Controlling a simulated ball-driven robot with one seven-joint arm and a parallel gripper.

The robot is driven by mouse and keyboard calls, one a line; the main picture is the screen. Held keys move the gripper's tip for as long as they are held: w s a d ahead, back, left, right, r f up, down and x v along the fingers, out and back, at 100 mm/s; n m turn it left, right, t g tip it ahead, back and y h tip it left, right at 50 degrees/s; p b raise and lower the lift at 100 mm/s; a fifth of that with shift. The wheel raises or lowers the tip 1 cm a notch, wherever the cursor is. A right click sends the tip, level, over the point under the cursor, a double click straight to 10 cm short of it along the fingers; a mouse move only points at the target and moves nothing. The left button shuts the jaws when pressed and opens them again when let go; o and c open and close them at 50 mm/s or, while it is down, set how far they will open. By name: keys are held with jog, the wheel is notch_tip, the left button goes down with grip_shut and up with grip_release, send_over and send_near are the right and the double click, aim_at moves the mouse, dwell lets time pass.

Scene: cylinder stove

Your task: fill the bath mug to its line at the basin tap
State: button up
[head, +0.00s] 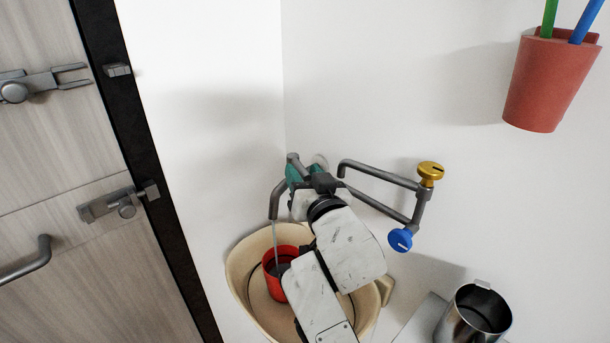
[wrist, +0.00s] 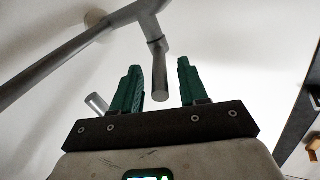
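A red mug (head: 272,278) stands upright in the cream basin (head: 240,272), below the tap spout (head: 275,203). A thin stream of water runs from the spout down into the mug. The water level and any fill line cannot be made out. My gripper (head: 297,176) is up at the tap, its teal fingers partly hidden by my arm. In the wrist view my gripper (wrist: 160,88) has its fingers apart, with the end of a short grey tap rod (wrist: 159,75) showing between them. A gap shows on each side; whether they touch cannot be told.
A grey pipe arm on the wall carries a yellow knob (head: 431,171) and a blue knob (head: 400,240). A steel jug (head: 464,322) stands on a ledge at lower right. A red wall cup (head: 548,82) holds brushes. A wooden door (head: 50,180) is at left.

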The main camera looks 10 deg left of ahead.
grip_shut()
dwell(0.5)
jog(key=shift+w+d+r+n+g+y+p, duration=0.25)
jog(key=shift+d+n+y+p, duration=0.2)
jog(key=shift+p, duration=0.65)
jog(key=shift+w+d+f+n+g+y, duration=0.15)
jog(key=shift+n+g+y, duration=0.25)
jog(key=shift+y, duration=0.2)
jog(key=shift+w+d+f+n+g+y, duration=0.1)
jog(key=shift+n+g+y, duration=0.25)
jog(key=shift+y, duration=0.2)
grip_release()
jog(key=shift+s+d, duration=0.1)
jog(key=b+v, duration=0.1)
jog(key=v, duration=0.9)
jog(key=shift+s+d+b, duration=0.2)
jog(key=shift+b, duration=0.15)
